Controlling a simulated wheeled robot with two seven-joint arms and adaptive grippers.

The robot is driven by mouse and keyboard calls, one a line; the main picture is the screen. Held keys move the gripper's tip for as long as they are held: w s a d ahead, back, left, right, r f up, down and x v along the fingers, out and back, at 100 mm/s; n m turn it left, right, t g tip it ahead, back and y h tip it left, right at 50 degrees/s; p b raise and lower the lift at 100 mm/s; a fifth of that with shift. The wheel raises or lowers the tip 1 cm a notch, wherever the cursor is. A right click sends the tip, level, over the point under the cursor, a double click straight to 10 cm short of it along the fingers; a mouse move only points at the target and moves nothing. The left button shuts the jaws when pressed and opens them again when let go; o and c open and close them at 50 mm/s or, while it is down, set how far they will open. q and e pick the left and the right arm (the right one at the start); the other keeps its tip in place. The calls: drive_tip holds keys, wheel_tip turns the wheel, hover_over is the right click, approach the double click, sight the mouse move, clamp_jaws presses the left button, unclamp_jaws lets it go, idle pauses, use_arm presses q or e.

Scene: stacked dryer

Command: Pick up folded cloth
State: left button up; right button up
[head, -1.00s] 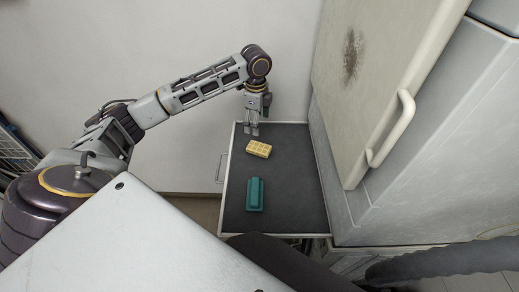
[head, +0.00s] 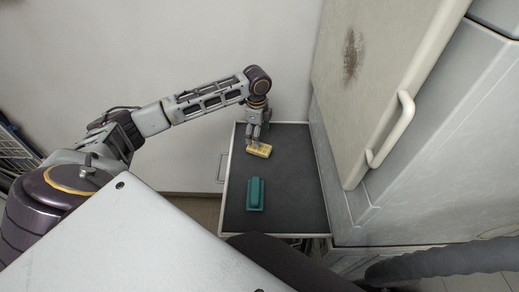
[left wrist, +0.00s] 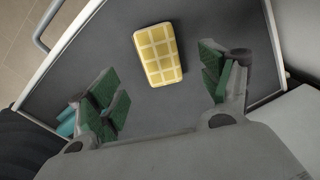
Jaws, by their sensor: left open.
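The folded cloth (head: 260,151) is a small yellow block with a pale checked pattern, lying flat on the dark tray. It also shows in the left wrist view (left wrist: 158,54), upper middle. My left gripper (head: 256,141) points down just over the far left part of the cloth in the head view. In the left wrist view my left gripper (left wrist: 160,88) is open, its green-padded fingers wide apart. The cloth lies ahead of and between the fingers, and neither finger appears to touch it there. My right gripper is not in view.
A teal object (head: 255,194) lies on the dark tray (head: 297,190), nearer than the cloth. A tall pale dryer door with a handle (head: 392,130) stands close on the right. A white wall is behind. The tray's right side is clear.

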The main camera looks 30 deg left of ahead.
use_arm(q)
drive_tip(key=shift+f, duration=1.3)
drive_tip(key=shift+f+p, duration=0.4)
drive_tip(key=shift+f, duration=2.2)
drive_tip(key=c, duration=1.2)
drive_tip(key=shift+o, duration=0.2)
wheel_tip(320, 180, up, 10)
drive_tip(key=shift+b, duration=0.3)
